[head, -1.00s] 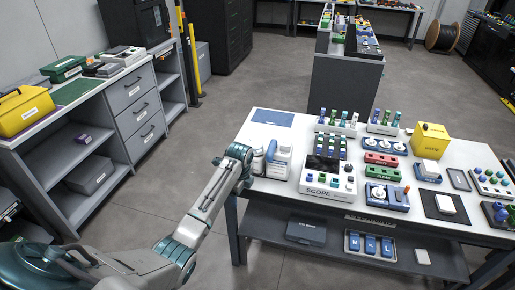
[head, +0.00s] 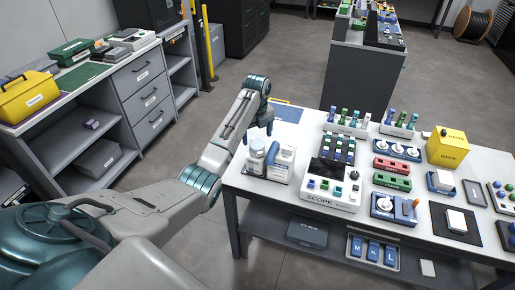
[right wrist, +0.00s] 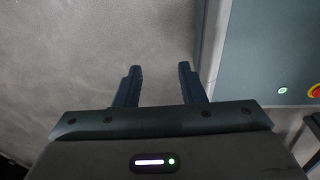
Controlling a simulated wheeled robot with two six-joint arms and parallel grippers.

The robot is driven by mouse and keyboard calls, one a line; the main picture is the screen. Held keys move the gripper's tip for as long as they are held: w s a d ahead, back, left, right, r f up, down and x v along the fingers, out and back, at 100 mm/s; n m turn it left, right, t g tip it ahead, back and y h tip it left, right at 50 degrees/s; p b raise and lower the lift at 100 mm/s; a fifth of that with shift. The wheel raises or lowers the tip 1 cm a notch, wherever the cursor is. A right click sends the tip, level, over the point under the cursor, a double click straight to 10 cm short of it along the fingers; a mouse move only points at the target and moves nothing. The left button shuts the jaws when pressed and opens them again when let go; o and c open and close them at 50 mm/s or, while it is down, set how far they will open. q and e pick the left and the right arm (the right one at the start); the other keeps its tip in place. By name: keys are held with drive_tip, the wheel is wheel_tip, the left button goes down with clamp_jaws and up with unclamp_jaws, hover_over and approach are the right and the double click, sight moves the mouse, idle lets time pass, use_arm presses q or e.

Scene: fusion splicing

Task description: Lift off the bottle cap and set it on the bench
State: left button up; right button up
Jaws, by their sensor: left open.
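A white bottle (head: 256,162) with a greyish cap (head: 257,144) stands at the left end of the white bench (head: 315,128). A blue item (head: 271,153) and a white item (head: 286,160) stand close to its right. My left gripper (head: 261,131) points down just behind and above the bottle, open, with no cap visible in it. The gap between its fingers and the cap is hard to judge. My right gripper (right wrist: 158,72) shows in the right wrist view, open and empty above bare floor.
The SCOPE device (head: 322,196) stands right of the bottle group. Racks of coloured vials (head: 344,122) and a yellow box (head: 447,146) stand farther right.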

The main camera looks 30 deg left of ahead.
sight(257, 144)
use_arm(q)
wheel_tip(257, 144, down, 5)
drive_tip(key=shift+w+a+r+p, duration=0.15)
drive_tip(key=shift+r+p, duration=0.05)
drive_tip(key=shift+p, duration=1)
drive_tip(key=shift+f, duration=0.6)
drive_tip(key=shift+c, duration=1.3)
drive_tip(key=c, duration=0.8)
drive_tip(key=shift+o, duration=0.2)
use_arm(e)
drive_tip(key=w+r, duration=0.2)
drive_tip(key=shift+w+d+r, duration=0.1)
drive_tip(key=shift+d+r, duration=0.25)
drive_tip(key=shift+w, duration=0.1)
